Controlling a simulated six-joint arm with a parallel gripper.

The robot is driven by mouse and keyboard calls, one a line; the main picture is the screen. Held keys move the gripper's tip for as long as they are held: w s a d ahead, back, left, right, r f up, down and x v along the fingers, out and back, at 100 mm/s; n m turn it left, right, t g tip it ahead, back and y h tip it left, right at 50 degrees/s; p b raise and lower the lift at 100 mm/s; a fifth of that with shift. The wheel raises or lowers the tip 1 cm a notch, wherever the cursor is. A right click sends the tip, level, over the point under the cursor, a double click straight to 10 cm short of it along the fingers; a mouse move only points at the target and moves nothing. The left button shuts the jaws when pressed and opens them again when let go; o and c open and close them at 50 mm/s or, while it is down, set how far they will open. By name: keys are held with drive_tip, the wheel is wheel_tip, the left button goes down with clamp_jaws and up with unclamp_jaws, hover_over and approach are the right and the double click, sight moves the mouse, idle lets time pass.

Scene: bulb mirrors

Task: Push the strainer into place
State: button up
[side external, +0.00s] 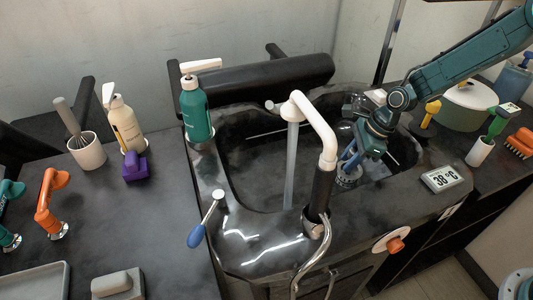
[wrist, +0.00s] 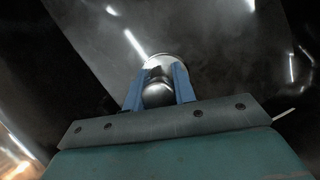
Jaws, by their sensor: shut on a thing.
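The strainer (side external: 348,181) is a pale, round, slotted-looking piece in the black sink basin (side external: 250,190), at its right side. My gripper (side external: 348,164) reaches down into the basin from the upper right, directly above the strainer. In the wrist view its blue fingers (wrist: 162,76) stand on both sides of a shiny rounded metal part of the strainer (wrist: 157,93), shut on it. A bright rim shows just beyond the fingertips. Whether the strainer is seated in the drain cannot be told; the drain itself is hidden.
A white-topped faucet (side external: 322,135) with running water stands left of my gripper. A temperature display (side external: 441,178) reading 38 °C sits on the right rim. A green soap bottle (side external: 196,112) and a blue-handled lever (side external: 205,222) are on the left. The basin's left part looks clear.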

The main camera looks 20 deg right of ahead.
drive_tip(key=shift+f, duration=1.3)
idle(0.5)
drive_tip(key=o, duration=1.5)
drive_tip(key=shift+o, duration=0.2)
drive_tip(key=shift+d+r, duration=0.1)
drive_tip(key=shift+r, duration=0.1)
drive_tip(key=shift+v, duration=2.7)
drive_tip(key=shift+s+d+r, duration=0.1)
drive_tip(key=shift+r, duration=0.05)
drive_tip(key=v, duration=1.3)
drive_tip(key=shift+d+r, duration=0.15)
drive_tip(key=shift+r, duration=0.1)
drive_tip(key=shift+s, duration=0.15)
